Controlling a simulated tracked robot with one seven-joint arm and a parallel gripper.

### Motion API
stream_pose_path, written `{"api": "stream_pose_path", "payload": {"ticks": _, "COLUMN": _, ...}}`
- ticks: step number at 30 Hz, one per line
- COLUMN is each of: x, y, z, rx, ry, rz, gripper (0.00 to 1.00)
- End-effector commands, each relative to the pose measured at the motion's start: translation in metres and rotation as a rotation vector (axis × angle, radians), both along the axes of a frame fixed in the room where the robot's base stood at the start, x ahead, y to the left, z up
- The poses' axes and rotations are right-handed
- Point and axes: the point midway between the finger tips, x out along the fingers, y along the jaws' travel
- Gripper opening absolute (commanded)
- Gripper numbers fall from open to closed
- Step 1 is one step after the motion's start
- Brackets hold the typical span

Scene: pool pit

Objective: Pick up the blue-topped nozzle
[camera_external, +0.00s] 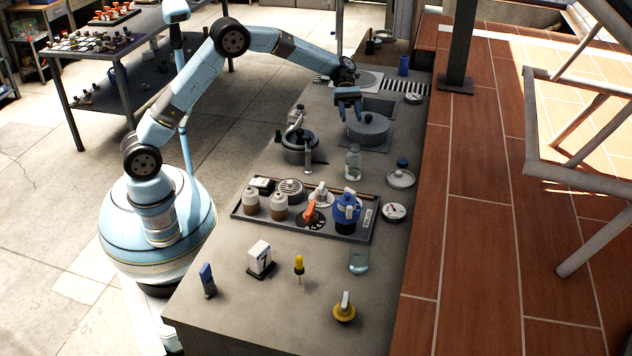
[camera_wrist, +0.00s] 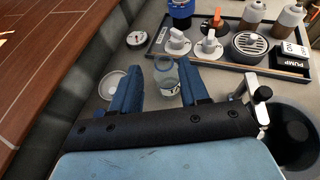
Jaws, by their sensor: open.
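Several blue-topped things are in view, and I cannot tell for certain which is the nozzle. A small upright blue-topped piece (camera_external: 207,279) stands at the near left counter edge. My gripper (camera_external: 347,113) is open and empty, above the counter near a round grey lid.
A clear bottle (camera_external: 353,162) stands beyond the tray (camera_external: 300,228) and appears between my fingers in the wrist view (camera_wrist: 165,76). A grey pot (camera_external: 299,147) is left of it. A round-lidded unit (camera_external: 368,128) lies below my gripper. The near counter has bare patches.

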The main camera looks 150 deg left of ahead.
Motion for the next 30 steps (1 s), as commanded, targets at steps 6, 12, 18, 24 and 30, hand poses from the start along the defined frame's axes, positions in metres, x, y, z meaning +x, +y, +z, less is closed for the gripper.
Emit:
{"api": "stream_pose_path", "payload": {"ticks": 6, "x": 0.048, "y": -0.036, "z": 0.0, "rx": -0.004, "ry": -0.008, "rz": -0.044, "gripper": 0.45}}
{"api": "stream_pose_path", "payload": {"ticks": 12, "x": 0.096, "y": -0.08, "z": 0.004, "rx": -0.004, "ry": -0.016, "rz": -0.088, "gripper": 0.45}}
{"api": "stream_pose_path", "payload": {"ticks": 18, "x": 0.16, "y": -0.157, "z": 0.009, "rx": -0.005, "ry": -0.025, "rz": -0.154, "gripper": 0.45}}
{"api": "stream_pose_path", "payload": {"ticks": 24, "x": 0.215, "y": -0.259, "z": 0.011, "rx": -0.007, "ry": -0.029, "rz": -0.228, "gripper": 0.45}}
{"api": "stream_pose_path", "payload": {"ticks": 30, "x": 0.245, "y": -0.367, "z": 0.009, "rx": -0.009, "ry": -0.025, "rz": -0.3, "gripper": 0.45}}
